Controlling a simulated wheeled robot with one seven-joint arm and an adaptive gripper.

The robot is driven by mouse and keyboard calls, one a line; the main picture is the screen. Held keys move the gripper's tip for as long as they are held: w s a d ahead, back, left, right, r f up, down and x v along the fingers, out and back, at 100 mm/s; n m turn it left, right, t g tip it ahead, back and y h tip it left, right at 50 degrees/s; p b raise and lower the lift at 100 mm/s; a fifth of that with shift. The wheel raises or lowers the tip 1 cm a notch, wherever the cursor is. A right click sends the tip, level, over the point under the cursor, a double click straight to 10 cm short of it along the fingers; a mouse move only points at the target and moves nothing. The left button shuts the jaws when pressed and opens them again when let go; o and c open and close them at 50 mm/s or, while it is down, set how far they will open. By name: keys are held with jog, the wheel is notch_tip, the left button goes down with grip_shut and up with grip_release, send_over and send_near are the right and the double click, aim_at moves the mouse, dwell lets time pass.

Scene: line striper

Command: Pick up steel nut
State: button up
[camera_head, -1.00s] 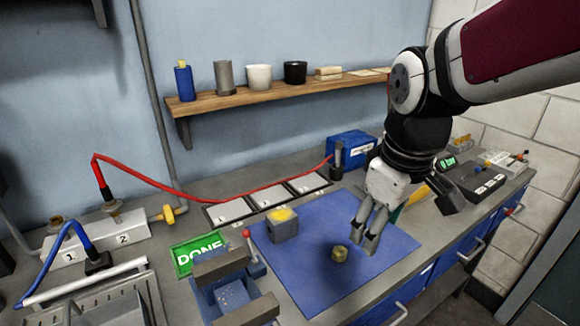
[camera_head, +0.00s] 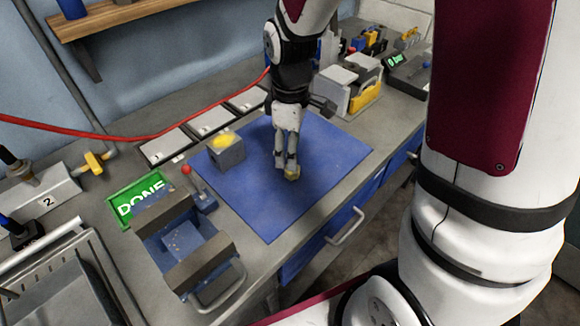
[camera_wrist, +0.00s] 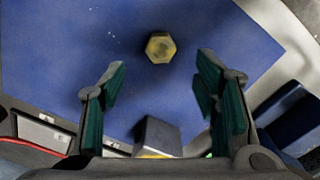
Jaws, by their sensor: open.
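The steel nut (camera_wrist: 160,47) is a small yellowish hexagonal piece lying on the blue mat (camera_wrist: 50,50). In the head view the nut (camera_head: 291,173) sits right at my fingertips, partly hidden by them. My gripper (camera_head: 286,165) points down over the mat (camera_head: 263,205). In the wrist view my gripper (camera_wrist: 161,85) is open, with its two green-padded fingers apart and nothing between them. The nut appears ahead of the gap, roughly centred between the fingers. I cannot tell the exact height of the fingertips above the mat.
A grey block with a yellow top (camera_head: 227,150) stands on the mat left of my gripper. A vise (camera_head: 186,243) with a red-knobbed lever and a green DONE sign (camera_head: 139,196) are farther left. The mat's right side is clear.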

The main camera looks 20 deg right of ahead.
aim_at(292, 172)
jog(key=shift+s+d+f, duration=0.1)
jog(key=shift+d+f, duration=0.05)
jog(key=shift+f, duration=2.95)
jog(key=c, duration=1.3)
